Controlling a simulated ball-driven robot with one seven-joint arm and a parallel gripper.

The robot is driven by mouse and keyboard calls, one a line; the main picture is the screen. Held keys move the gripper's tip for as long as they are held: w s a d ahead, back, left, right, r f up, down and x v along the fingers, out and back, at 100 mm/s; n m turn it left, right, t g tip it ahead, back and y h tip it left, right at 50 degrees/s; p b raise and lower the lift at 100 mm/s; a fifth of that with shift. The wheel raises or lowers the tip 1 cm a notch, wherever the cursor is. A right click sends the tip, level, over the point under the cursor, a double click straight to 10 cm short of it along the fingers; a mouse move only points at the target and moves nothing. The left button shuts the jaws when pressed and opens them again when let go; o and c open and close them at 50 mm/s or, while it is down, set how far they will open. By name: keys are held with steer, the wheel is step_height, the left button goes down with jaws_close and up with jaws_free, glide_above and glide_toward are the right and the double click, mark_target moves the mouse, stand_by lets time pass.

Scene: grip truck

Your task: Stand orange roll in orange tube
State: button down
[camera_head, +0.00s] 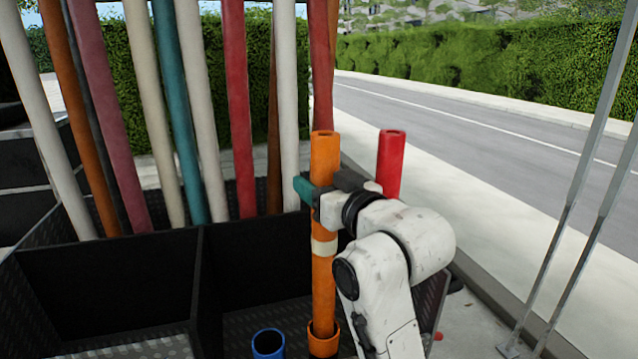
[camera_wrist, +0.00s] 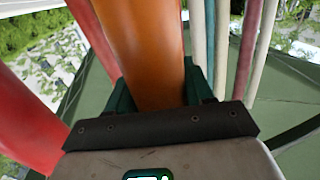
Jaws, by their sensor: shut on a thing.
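The orange roll (camera_head: 323,270) stands upright in the head view, with a pale band around its middle. My gripper (camera_head: 318,190) is shut on its upper part; the roll also fills the middle of the wrist view (camera_wrist: 150,50) between the green fingers. The orange tube (camera_head: 323,345) is a short open cup at the bottom of the head view. The roll's lower end appears to be inside the tube's rim. How deep it sits is hidden by the tube wall.
A blue tube (camera_head: 268,343) stands left of the orange tube. A red roll (camera_head: 390,163) stands upright just right of my gripper. Several long rolls lean in the dark bins (camera_head: 110,285) at left and behind. Thin metal poles (camera_head: 575,200) rise at right.

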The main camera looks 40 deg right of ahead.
steer(key=shift+f, duration=0.25)
stand_by(0.4)
steer(key=shift+c, duration=1.8)
jaws_free()
steer(key=shift+f, duration=0.1)
steer(key=shift+s, duration=0.1)
steer(key=s+p, duration=0.8)
steer(key=s, duration=0.2)
steer(key=shift+s+a+p, duration=0.3)
steer(key=shift+p, duration=0.05)
